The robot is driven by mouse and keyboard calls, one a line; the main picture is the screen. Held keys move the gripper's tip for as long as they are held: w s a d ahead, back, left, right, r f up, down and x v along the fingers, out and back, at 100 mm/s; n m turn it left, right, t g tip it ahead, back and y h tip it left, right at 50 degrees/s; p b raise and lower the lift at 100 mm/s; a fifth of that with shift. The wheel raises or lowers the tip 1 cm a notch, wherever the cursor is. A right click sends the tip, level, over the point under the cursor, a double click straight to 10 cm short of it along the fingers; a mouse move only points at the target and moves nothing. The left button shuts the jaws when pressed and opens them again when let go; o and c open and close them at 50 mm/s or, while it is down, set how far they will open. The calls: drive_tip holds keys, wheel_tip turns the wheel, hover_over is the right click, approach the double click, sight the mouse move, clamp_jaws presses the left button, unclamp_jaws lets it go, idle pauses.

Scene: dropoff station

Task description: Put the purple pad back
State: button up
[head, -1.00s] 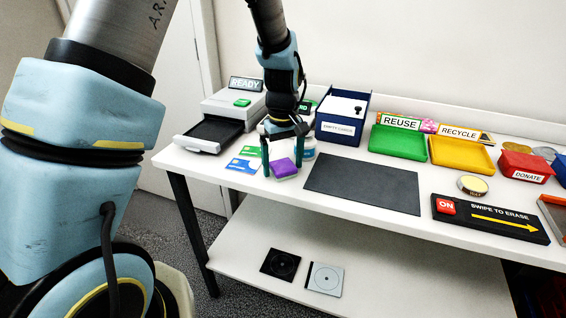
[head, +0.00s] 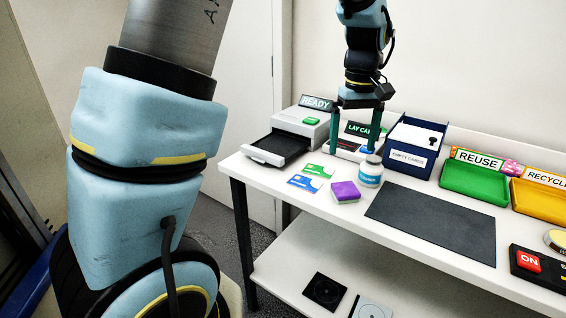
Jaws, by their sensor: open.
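The purple pad (head: 345,191) is a small block with a purple top and a paler lower part. It lies on the white table (head: 282,213), left of the dark mat and in front of a white jar. My gripper (head: 356,146) is open and empty, pointing down. In the picture it is above and beyond the pad, apart from it, with its fingers in front of the "LAY CARD" sign. I cannot tell how high the fingertips are above the table.
A white jar (head: 370,172) with a blue label stands close to the pad. Blue and green cards (head: 305,183) lie to its left. A card machine (head: 300,137) with an open tray, a blue "EMPTY CARDS" box (head: 411,148) and a green tray (head: 474,186) stand behind. The dark mat (head: 433,225) is bare.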

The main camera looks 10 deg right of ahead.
drive_tip(key=s+a+f, duration=0.2)
drive_tip(key=a, duration=1.3)
drive_tip(key=s+a+f+m+t, duration=0.1)
drive_tip(key=s+a+f, duration=0.1)
drive_tip(key=a, duration=1.3)
drive_tip(key=shift+f+m+t, duration=0.3)
drive_tip(key=shift+f, duration=0.25)
drive_tip(key=shift+w+a, duration=0.1)
